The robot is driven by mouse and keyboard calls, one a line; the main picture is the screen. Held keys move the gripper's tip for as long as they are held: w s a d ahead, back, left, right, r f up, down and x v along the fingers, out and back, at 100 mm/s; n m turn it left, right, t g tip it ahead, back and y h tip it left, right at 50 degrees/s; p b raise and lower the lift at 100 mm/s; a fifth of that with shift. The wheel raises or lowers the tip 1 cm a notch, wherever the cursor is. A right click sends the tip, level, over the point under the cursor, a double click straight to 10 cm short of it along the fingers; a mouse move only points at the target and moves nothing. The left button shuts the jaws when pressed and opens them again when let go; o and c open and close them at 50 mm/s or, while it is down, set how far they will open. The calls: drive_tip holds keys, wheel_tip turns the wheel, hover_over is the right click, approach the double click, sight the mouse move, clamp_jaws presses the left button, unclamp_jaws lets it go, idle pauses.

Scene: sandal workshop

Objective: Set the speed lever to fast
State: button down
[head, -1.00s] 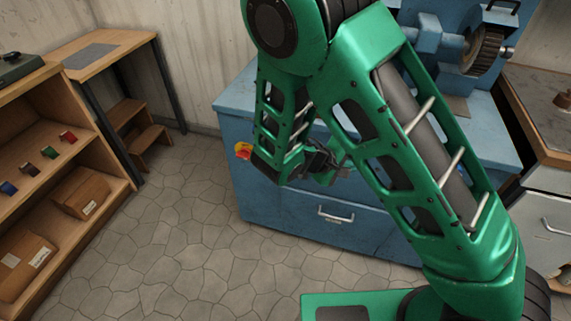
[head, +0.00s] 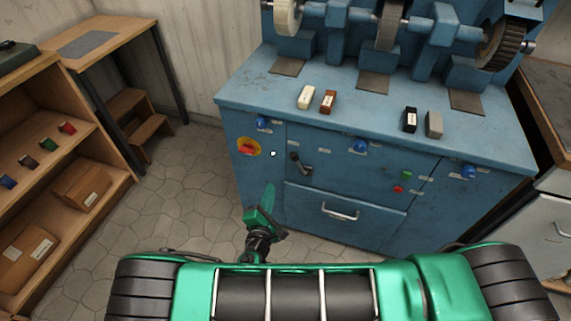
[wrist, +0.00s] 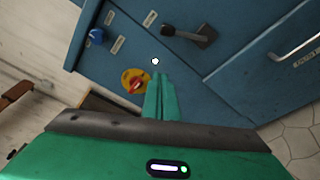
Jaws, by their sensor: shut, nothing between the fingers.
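The speed lever is most likely the dark lever (head: 300,163) on the front of the blue machine (head: 260,190). It also shows in the wrist view (wrist: 200,38), with its rounded knob end to the left and small pale labels near it. The label text is too small to read. My gripper (head: 268,196) is shut and empty, low in front of the cabinet, below and left of the lever. In the wrist view its green fingers (wrist: 160,82) lie together, apart from the lever and below it in the picture.
A red switch on a yellow disc (head: 249,147) and a small white lamp (head: 273,154) are left of the lever. Polishing bars (head: 328,100) lie on top.

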sight(299, 165)
drive_tip(key=shift+w+d, duration=0.1)
drive_tip(key=shift+d, duration=0.15)
drive_tip(key=w+d, duration=0.5)
drive_tip(key=w, duration=0.5)
drive_tip(key=shift+w+r, duration=0.25)
drive_tip(key=shift+r, duration=0.1)
